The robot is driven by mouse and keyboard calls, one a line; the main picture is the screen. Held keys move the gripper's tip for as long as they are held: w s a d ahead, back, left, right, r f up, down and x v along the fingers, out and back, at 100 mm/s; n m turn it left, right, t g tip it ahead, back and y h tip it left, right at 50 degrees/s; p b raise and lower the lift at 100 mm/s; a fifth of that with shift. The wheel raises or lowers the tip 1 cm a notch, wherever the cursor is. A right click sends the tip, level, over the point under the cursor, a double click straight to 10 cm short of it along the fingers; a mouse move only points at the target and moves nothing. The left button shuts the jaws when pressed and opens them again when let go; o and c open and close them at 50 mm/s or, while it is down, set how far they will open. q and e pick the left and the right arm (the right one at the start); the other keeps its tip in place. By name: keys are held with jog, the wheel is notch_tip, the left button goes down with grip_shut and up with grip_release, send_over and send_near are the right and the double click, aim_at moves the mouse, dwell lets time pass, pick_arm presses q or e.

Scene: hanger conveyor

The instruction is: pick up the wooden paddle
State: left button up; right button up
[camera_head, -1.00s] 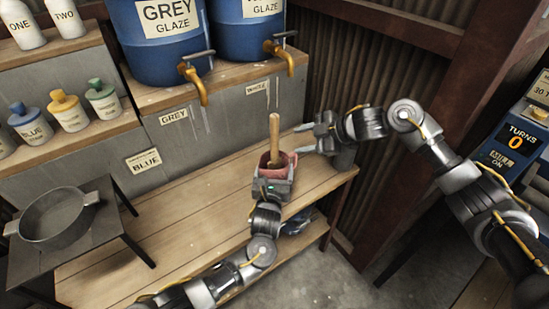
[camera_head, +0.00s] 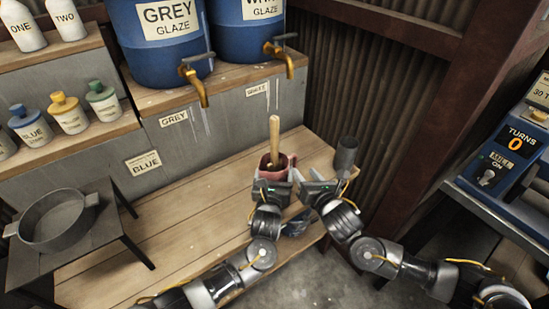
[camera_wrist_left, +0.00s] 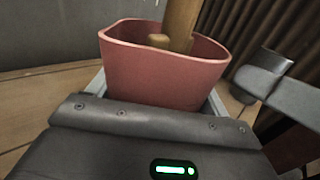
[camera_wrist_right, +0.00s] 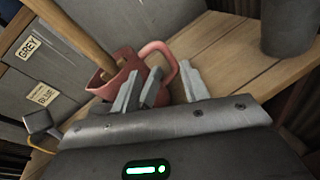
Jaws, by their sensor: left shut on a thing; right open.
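The wooden paddle (camera_head: 274,136) stands nearly upright in a reddish mug (camera_head: 266,165); its lower end is hidden inside. In the left wrist view the paddle shaft (camera_wrist_left: 180,22) leans on the rim of the mug (camera_wrist_left: 165,75). My left gripper (camera_head: 271,180) is shut on the mug from the near side. My right gripper (camera_head: 311,178) is open and empty, low just right of the mug. In the right wrist view the mug's handle (camera_wrist_right: 166,52) is close to my right gripper's fingers (camera_wrist_right: 163,86), and the paddle (camera_wrist_right: 72,28) is up to the left.
A grey cylindrical cup (camera_head: 346,156) stands at the bench's right end. Blue glaze barrels with brass taps (camera_head: 196,84) are behind. A grey basin (camera_head: 52,222) sits on a side table at left. A blue control box (camera_head: 510,150) is at right. The bench (camera_head: 190,225) is clear left of the mug.

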aim_at(277, 153)
jog(key=s+a+r+n+t+y, duration=0.1)
jog(key=s+a+r+n+y, duration=0.1)
jog(key=s+a+r+n, duration=0.4)
jog(key=shift+m, duration=0.6)
jog(key=x, duration=0.5)
jog(key=shift+w+d+r, duration=0.1)
jog(key=shift+d+r, duration=0.2)
jog(key=shift+d+x, duration=0.15)
jog(key=shift+x, duration=1.25)
jog(key=shift+d+x, duration=0.15)
jog(key=shift+x, duration=1.2)
jog(key=shift+w, duration=0.1)
grip_shut()
notch_tip(277, 153, up, 18)
